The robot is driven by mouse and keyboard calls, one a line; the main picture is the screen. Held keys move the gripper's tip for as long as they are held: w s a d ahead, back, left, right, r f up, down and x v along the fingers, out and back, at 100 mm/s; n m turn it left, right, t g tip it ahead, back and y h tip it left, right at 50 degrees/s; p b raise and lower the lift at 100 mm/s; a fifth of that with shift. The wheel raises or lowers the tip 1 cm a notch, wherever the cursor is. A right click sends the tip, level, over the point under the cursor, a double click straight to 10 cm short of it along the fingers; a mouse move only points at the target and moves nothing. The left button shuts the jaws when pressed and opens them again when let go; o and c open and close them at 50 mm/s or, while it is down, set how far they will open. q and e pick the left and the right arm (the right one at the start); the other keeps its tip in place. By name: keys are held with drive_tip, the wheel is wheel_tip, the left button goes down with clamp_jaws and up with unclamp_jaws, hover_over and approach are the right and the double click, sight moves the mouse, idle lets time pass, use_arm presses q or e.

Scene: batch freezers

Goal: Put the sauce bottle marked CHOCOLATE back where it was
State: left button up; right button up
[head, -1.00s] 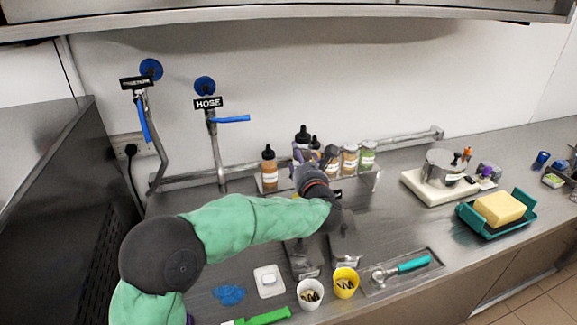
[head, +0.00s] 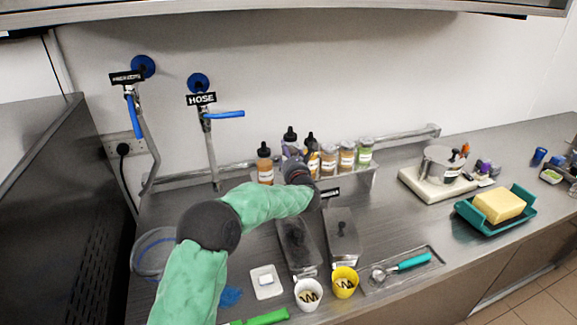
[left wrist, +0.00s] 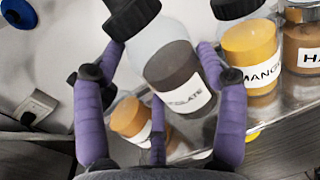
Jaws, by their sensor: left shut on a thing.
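The CHOCOLATE sauce bottle (left wrist: 178,75) has a black cap, clear upper body and dark brown contents; its label reads "OLATE" in part. In the left wrist view my left gripper (left wrist: 158,60), with purple fingers, is shut around it. In the head view the bottle's black cap (head: 290,134) shows above my gripper (head: 293,157), which hides most of its body. It is at the metal rack (head: 345,180), between an orange-brown sauce bottle (head: 265,163) and the MANGO bottle (left wrist: 250,58). I cannot tell whether its base touches the rack. My right gripper is not in view.
Several jars (head: 346,157) stand on the rack right of the MANGO bottle. The HOSE tap (head: 222,114) is at the left. Lidded metal pans (head: 343,237), a white cup (head: 308,294) and a yellow cup (head: 344,281) are in front.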

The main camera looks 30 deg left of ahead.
use_arm(q)
drive_tip(key=shift+w+a+f, duration=0.15)
drive_tip(key=shift+a+f, duration=0.05)
drive_tip(key=shift+f, duration=0.05)
drive_tip(key=f, duration=0.2)
drive_tip(key=f+b, duration=0.1)
drive_tip(key=shift+w+a+f, duration=0.1)
drive_tip(key=shift+w+f, duration=0.15)
drive_tip(key=shift+f, duration=0.1)
drive_tip(key=shift+r, duration=0.1)
drive_tip(key=o, duration=1.3)
